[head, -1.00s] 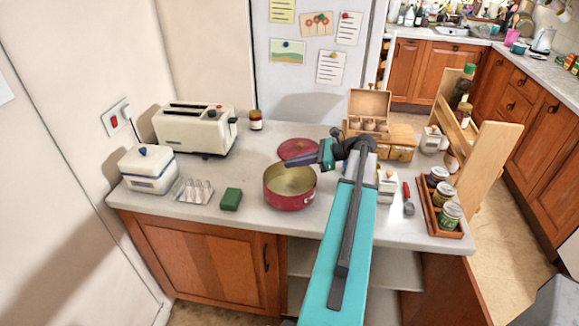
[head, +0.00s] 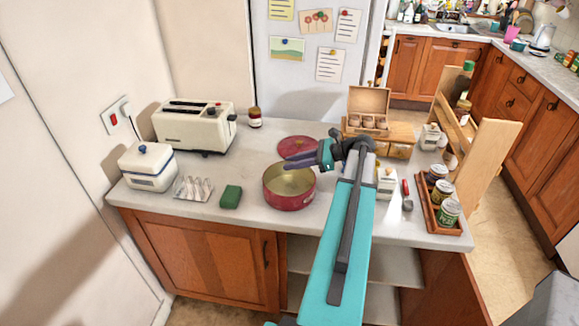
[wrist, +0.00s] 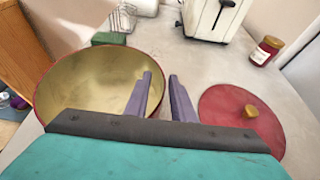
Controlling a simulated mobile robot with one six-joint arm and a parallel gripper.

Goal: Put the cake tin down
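The cake tin (head: 290,201) is round and red with a gold inside. It stands upright on the worktop and looks to rest flat; its left part fills the left of the wrist view (wrist: 85,75). Its round red lid (head: 297,146) lies flat behind it, and in the wrist view the lid (wrist: 225,115) shows a gold knob. My gripper (head: 291,161) is at the tin's back right rim, its fingers spread. In the wrist view the gripper (wrist: 160,76) has one finger over the tin's inside and one outside the rim, with a gap between. My wrist hides the near rim.
A green sponge (head: 231,197), a toast rack (head: 195,188) and a white box (head: 149,168) are left of the tin. A toaster (head: 196,127) and a jar (head: 255,118) stand behind. A spice tray (head: 434,223) is at the right. The worktop before the lid is mostly clear.

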